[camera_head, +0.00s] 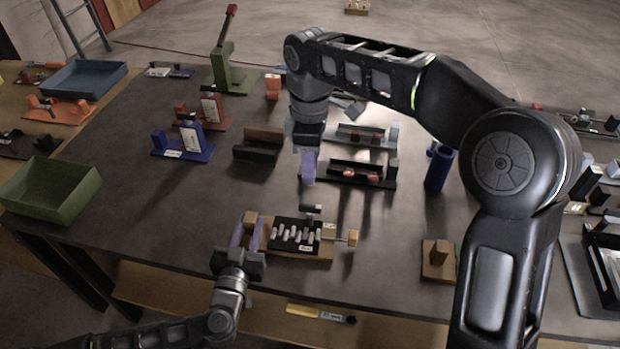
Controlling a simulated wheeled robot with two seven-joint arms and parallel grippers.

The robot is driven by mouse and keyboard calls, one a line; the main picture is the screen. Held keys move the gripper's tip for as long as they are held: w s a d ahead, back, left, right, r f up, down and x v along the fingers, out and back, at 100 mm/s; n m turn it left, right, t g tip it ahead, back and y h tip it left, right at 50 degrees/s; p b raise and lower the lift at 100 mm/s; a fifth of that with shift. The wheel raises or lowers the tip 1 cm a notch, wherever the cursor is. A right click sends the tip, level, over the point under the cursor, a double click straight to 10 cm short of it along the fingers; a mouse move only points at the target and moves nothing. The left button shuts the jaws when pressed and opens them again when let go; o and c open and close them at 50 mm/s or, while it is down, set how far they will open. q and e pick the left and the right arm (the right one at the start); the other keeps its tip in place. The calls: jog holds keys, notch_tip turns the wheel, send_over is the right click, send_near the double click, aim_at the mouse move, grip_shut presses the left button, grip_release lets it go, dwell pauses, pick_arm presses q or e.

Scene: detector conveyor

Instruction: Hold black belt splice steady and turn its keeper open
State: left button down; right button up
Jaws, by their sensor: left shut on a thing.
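The black belt splice (297,236), a black piece with several pale clips, sits on a wooden base (285,254) near the table's front edge. A rod with a wooden knob (353,238) sticks out to its right, and a small dark piece (312,209) shows just behind it. I cannot tell which part is the keeper. My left gripper (248,232) comes in from the front left, its purple fingers shut on the wooden block (250,219) at the base's left end. My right gripper (308,168) points down behind the splice, apart from it. Its fingers are seen edge-on, so its opening is hidden.
Black fixtures with red parts (350,174) stand close behind and right of my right gripper. A black bracket (258,146) is to its left. A blue cylinder (438,168) and a wooden block (438,260) stand right.

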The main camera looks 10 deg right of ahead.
dwell(0.4)
pick_arm(q)
jog(key=c, duration=1)
grip_release()
jog(key=shift+c, duration=0.2)
jog(key=v, duration=0.7)
jog(key=shift+s+a, duration=0.1)
jog(key=shift+s, duration=0.1)
jog(key=shift+s, duration=0.1)
